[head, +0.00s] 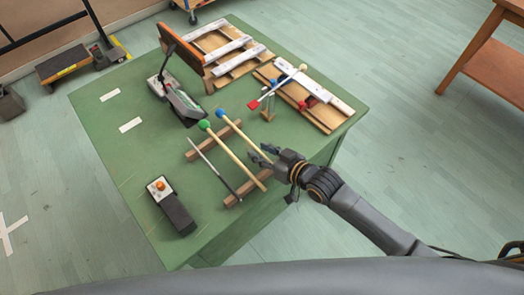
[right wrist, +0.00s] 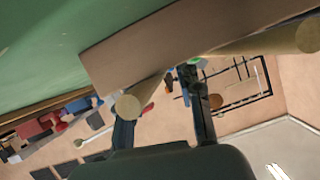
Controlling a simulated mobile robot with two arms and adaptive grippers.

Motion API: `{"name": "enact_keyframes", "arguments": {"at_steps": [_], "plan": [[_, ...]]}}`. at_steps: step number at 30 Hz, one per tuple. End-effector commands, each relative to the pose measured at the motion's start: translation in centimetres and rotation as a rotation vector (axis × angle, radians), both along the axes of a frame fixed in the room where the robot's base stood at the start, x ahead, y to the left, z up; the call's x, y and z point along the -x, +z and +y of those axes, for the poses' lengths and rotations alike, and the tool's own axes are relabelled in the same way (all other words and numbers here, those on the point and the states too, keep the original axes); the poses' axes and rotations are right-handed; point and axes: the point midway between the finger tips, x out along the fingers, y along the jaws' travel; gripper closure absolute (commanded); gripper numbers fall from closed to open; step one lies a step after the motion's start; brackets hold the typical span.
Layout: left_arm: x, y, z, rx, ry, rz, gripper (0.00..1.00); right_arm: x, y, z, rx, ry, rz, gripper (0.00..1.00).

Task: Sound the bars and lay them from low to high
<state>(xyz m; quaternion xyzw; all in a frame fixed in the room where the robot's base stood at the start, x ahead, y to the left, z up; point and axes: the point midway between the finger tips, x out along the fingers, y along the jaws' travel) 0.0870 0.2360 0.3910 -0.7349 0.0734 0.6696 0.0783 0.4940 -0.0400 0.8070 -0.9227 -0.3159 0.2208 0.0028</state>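Several whitish bars lie on slatted wooden frames at the back of the green table (head: 115,150); one bar (head: 239,60) is on the left frame (head: 222,75) and a longer one (head: 325,95) on the right frame (head: 320,118). A blue-headed mallet (head: 236,157) and a green-headed mallet (head: 240,135) rest across two wooden rails (head: 205,145). My left gripper is out of view.
A thin metal rod (head: 213,168) also crosses the rails. A black box with an orange button (head: 172,205) stands at the front left. A grey device (head: 180,100) and an upright brown board (head: 182,50) stand farther back. The table's left side is mostly clear.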

Motion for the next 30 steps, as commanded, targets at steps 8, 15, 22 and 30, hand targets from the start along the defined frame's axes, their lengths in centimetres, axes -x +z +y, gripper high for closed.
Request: {"name": "enact_keyframes", "arguments": {"at_steps": [8,15,22,30], "plan": [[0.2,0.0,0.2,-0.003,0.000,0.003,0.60,0.9,0.3,-0.7,0.002,0.000,0.002,0.65],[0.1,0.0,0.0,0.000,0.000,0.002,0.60,4.3,2.2,-3.5,0.004,0.001,0.002,0.65],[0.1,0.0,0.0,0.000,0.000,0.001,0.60,7.3,4.0,-6.1,0.003,0.000,0.002,0.65],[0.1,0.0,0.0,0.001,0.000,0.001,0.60,8.5,4.8,-7.0,0.000,0.000,0.000,0.65]]}}
